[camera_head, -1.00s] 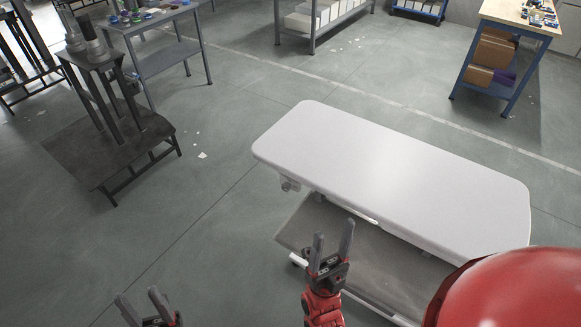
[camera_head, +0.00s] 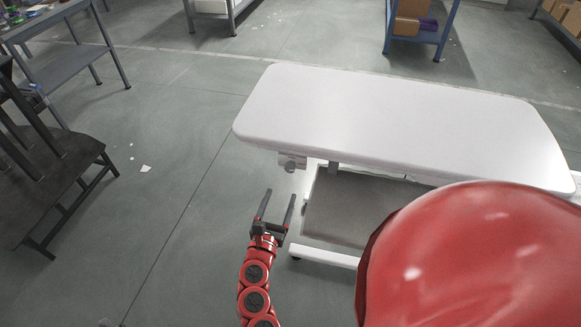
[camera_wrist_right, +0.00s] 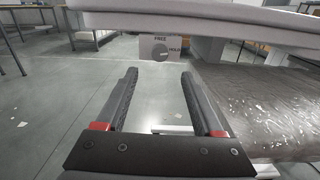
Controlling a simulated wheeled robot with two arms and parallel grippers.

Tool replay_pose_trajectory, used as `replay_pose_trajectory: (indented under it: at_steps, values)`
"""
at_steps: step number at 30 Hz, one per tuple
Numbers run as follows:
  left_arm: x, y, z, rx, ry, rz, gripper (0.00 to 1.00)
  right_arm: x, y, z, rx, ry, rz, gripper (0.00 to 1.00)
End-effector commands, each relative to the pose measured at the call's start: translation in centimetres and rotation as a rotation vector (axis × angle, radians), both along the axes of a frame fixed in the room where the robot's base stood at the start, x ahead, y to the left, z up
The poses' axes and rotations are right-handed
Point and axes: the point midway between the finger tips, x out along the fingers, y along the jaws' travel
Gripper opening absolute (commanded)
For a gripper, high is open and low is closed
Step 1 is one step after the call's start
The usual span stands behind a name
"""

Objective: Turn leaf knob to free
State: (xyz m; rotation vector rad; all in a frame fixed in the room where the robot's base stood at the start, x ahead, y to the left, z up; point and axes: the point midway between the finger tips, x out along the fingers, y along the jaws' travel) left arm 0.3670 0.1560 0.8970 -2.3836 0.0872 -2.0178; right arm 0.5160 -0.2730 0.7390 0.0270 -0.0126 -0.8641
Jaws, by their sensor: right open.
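The leaf knob (camera_wrist_right: 160,53) is a round grey dial on a pale plate under the white tabletop. In the right wrist view its plate carries the words FREE and, it seems, HOLD; which way the knob points is too small to tell. In the head view the knob (camera_head: 290,168) shows under the left front edge of the white table (camera_head: 400,120). My right gripper (camera_head: 277,200) is open and empty, below and in front of the knob, apart from it. In the right wrist view its fingers (camera_wrist_right: 160,85) stand either side below the knob plate. My left gripper is not in view.
A grey lower shelf (camera_head: 350,212) with a white base bar (camera_head: 325,255) lies under the table. A dark bench (camera_head: 50,185) stands at the left. A red rounded body covers the lower right.

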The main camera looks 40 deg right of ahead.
Motion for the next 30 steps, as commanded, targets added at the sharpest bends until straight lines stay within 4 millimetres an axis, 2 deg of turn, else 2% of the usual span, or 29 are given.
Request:
replay_pose_trajectory:
  at_steps: [1,6,12,18,28,29,30]
  values:
    - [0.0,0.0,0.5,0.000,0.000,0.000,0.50,0.7,-1.1,0.3,-0.002,0.000,-0.007,0.69]
    - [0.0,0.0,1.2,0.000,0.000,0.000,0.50,3.4,-4.2,0.4,-0.006,0.001,-0.004,0.69]
    - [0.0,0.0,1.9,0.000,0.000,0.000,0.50,6.0,-7.3,0.2,-0.005,0.005,-0.004,0.69]
    - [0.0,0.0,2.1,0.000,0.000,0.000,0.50,7.5,-8.8,0.0,-0.004,0.005,0.000,0.69]
    - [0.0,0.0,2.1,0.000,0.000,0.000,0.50,7.7,-9.1,-0.1,-0.003,0.005,0.000,0.69]
    - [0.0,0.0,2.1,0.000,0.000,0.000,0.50,7.7,-9.1,-0.1,-0.003,0.005,0.000,0.67]
    - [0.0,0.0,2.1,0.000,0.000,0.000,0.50,7.7,-9.1,-0.1,-0.003,0.005,0.000,0.60]
